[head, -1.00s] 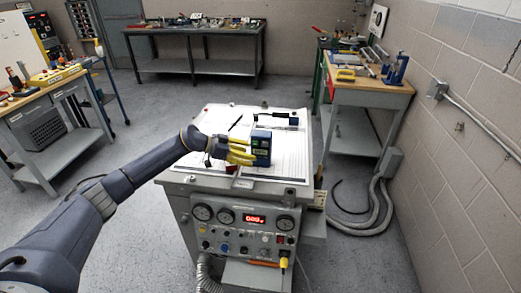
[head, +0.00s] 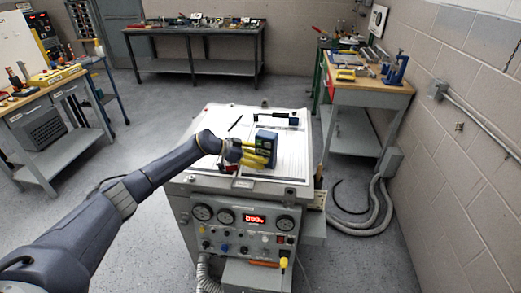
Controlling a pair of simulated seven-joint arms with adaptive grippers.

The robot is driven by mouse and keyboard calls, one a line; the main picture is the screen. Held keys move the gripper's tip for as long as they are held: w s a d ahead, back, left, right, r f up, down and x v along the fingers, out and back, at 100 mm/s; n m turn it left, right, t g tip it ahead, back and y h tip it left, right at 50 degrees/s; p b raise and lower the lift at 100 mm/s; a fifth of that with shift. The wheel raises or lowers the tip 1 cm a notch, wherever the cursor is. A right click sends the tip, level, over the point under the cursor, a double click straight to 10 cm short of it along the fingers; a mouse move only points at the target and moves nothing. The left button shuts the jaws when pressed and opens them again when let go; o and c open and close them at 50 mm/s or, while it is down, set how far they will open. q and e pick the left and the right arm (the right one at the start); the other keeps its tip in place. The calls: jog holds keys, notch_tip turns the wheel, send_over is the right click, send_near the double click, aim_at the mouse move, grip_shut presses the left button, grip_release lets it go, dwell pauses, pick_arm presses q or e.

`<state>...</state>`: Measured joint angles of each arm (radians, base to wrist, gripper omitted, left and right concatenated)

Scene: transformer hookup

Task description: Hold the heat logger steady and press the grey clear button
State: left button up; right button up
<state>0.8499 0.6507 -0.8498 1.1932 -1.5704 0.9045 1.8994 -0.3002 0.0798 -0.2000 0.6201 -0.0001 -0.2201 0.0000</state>
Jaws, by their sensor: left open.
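The heat logger (head: 266,142) is a small dark blue box with a green patch near its top. It stands on the white top of the grey cabinet and leans slightly. My left gripper (head: 257,155), with yellow fingers, is at the logger's left and front side, fingers spread and open. Its fingers overlap the logger's lower part; I cannot tell whether they touch it. The grey clear button is too small to make out. My right gripper is not in view.
The cabinet top (head: 215,120) is mostly clear. A dark pen-like item (head: 235,122) and a black-handled tool with a blue block (head: 292,121) lie behind the logger. The cabinet's front panel (head: 240,225) carries gauges and a red display. Workbenches stand around at a distance.

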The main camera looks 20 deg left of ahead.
pick_arm(q)
jog(key=shift+c, duration=0.3)
jog(key=c, duration=0.5)
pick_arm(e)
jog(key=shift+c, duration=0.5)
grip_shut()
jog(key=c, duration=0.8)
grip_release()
